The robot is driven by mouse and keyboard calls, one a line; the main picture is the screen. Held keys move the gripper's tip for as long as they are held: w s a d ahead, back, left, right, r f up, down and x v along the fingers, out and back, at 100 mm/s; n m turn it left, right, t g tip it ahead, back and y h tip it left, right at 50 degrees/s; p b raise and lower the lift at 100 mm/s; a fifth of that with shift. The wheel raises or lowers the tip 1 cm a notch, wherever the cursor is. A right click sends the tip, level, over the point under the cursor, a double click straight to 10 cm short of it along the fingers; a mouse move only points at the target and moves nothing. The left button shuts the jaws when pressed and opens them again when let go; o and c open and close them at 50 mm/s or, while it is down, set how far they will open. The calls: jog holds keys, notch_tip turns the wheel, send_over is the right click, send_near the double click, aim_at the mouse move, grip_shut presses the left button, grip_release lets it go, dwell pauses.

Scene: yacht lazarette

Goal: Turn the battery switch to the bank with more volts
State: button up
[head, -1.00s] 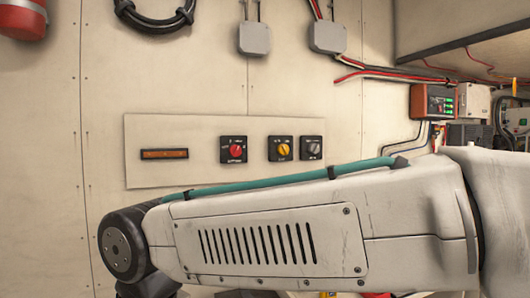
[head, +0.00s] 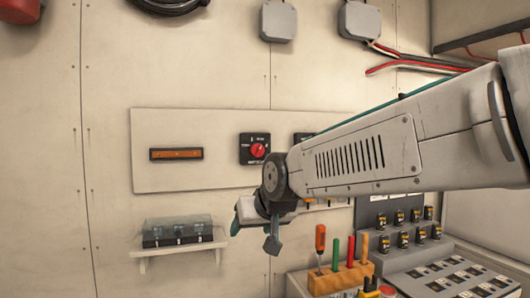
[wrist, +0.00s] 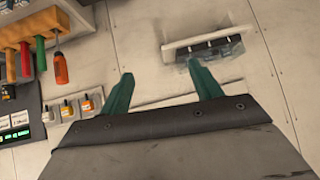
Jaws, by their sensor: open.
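In the head view a pale panel (head: 225,180) on the wall carries a dark square rotary switch with a red knob (head: 257,150). A second dark switch (head: 303,136) shows only its top edge above my arm. An amber strip display (head: 176,154) is at the panel's left; I cannot read any volts on it. My gripper (head: 254,228) is open and empty, below the red-knob switch and apart from it. In the wrist view its two green fingers (wrist: 163,88) are spread with nothing between them. The switches are not in the wrist view.
A shelf (head: 180,248) with a clear-lidded box is left of my gripper. A tool block (head: 340,278) with several upright handles stands at lower right. A green-lit screen (wrist: 15,132) shows in the wrist view, too small to read. Wall left of the panel is clear.

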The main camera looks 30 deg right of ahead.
jog(key=w+d+r+m+t+h, duration=0.2)
jog(key=w+d+r+t, duration=0.2)
jog(key=w+d+r, duration=0.5)
jog(key=m+t+h, duration=0.2)
jog(key=t+h, duration=0.1)
jog(key=t, duration=0.1)
send_near(259, 151)
jog(key=w, duration=0.2)
jog(key=x, duration=0.7)
jog(key=shift+w+d+r, duration=0.15)
jog(key=shift+w+d, duration=0.1)
jog(key=shift+d, duration=0.15)
jog(key=c, duration=1)
